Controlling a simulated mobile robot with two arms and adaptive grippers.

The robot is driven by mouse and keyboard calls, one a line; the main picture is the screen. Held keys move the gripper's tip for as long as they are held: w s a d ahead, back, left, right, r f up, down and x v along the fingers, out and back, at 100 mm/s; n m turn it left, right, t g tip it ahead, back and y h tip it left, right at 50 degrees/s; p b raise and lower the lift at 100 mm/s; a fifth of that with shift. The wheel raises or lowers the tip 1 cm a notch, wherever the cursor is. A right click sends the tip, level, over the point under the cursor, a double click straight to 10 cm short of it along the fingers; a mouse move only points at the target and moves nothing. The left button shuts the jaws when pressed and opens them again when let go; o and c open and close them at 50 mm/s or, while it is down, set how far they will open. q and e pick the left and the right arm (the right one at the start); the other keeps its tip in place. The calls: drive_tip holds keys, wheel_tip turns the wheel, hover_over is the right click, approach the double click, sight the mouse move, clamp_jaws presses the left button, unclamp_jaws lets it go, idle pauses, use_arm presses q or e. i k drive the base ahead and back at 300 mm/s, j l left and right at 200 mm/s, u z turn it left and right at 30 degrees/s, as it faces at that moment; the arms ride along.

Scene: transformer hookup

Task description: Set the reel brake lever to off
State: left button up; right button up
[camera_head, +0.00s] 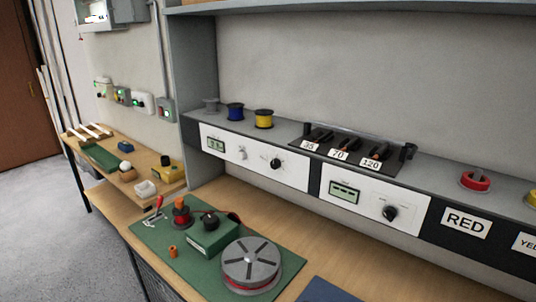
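A small lever with a red handle (160,201) stands tilted on a pale plate (153,219) at the left back part of a green mat (205,285). Any marking on the plate is too small to read, so I cannot tell the lever's setting. A grey reel (250,260) with a slotted top and a red band lies at the mat's front. Neither of my grippers shows in the head view.
On the mat are a dark green box with a black knob (210,232), a red-and-black post (182,214) and a small orange piece (173,251). A shelf with panels (255,158) runs behind. A side bench (150,172) holds small items.

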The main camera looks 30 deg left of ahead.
sight(160, 199)
drive_tip(key=l+u, duration=0.1)
drive_tip(key=u, duration=0.3)
drive_tip(key=k+u, duration=0.1)
drive_tip(key=u, duration=0.35)
drive_tip(key=k+u, duration=0.1)
drive_tip(key=u, duration=0.3)
